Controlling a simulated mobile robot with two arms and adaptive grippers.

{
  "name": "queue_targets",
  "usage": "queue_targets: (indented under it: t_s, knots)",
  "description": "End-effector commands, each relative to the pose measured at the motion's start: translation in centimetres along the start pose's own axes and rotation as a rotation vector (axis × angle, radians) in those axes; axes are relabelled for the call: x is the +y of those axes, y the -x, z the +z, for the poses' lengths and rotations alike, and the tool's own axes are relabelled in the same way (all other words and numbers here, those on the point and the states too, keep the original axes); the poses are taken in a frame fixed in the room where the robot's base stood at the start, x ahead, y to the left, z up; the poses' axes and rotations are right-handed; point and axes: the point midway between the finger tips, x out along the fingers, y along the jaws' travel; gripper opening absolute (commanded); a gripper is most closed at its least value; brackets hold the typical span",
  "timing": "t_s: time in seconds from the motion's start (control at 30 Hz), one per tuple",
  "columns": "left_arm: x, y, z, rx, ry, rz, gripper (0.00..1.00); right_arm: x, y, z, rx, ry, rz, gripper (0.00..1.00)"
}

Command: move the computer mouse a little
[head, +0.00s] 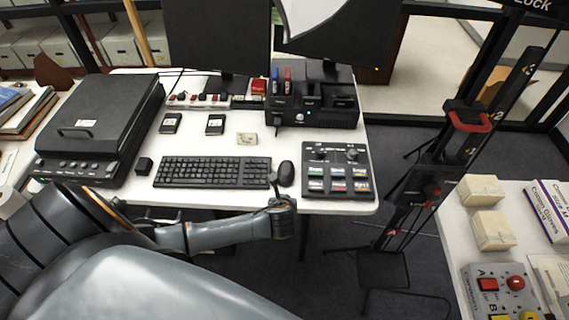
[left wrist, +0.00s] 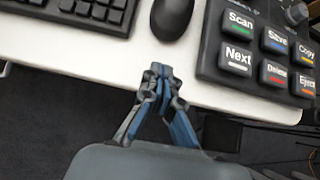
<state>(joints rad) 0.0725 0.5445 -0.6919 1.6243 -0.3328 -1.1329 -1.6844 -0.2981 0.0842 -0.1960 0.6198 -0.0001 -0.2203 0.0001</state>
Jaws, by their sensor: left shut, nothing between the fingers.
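The black computer mouse (head: 286,174) lies on the white desk (head: 225,196), just right of the keyboard's right end. My left gripper (head: 277,185) is at the desk's front edge, just in front of the mouse and a little to its left. In the left wrist view the mouse (left wrist: 171,17) is at the top, partly cut off by the picture's edge. There the left gripper's fingertips (left wrist: 157,72) are together and empty, with a gap of white desk between them and the mouse. My right gripper is not in view.
A black keyboard (head: 213,172) lies left of the mouse. A control panel (head: 337,171) with coloured-label buttons stands close on its right. Some desk behind the mouse is bare.

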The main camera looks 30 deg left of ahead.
Motion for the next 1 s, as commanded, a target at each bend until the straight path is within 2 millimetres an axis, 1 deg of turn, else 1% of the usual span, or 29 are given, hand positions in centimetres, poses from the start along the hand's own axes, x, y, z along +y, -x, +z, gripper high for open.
queue_targets:
  t_s: [0.03,0.13,0.3,0.43,0.77,1.0]
  knots:
    - [0.0,-0.9,0.0,0.000,0.001,0.002,0.00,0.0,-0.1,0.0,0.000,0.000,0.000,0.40]
    - [0.0,-2.0,1.4,-0.002,0.001,0.001,0.00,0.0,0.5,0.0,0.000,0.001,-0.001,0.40]
    - [0.0,-3.3,2.5,0.001,0.001,0.001,0.00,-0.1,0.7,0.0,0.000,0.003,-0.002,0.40]
    - [0.0,-3.6,2.8,0.001,0.000,-0.001,0.00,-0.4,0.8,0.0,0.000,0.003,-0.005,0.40]
    - [0.0,-3.8,3.0,0.000,0.000,0.000,0.00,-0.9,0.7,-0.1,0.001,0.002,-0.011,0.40]
    - [0.0,-6.2,5.3,-0.001,0.001,0.001,0.00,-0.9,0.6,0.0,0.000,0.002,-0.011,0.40]
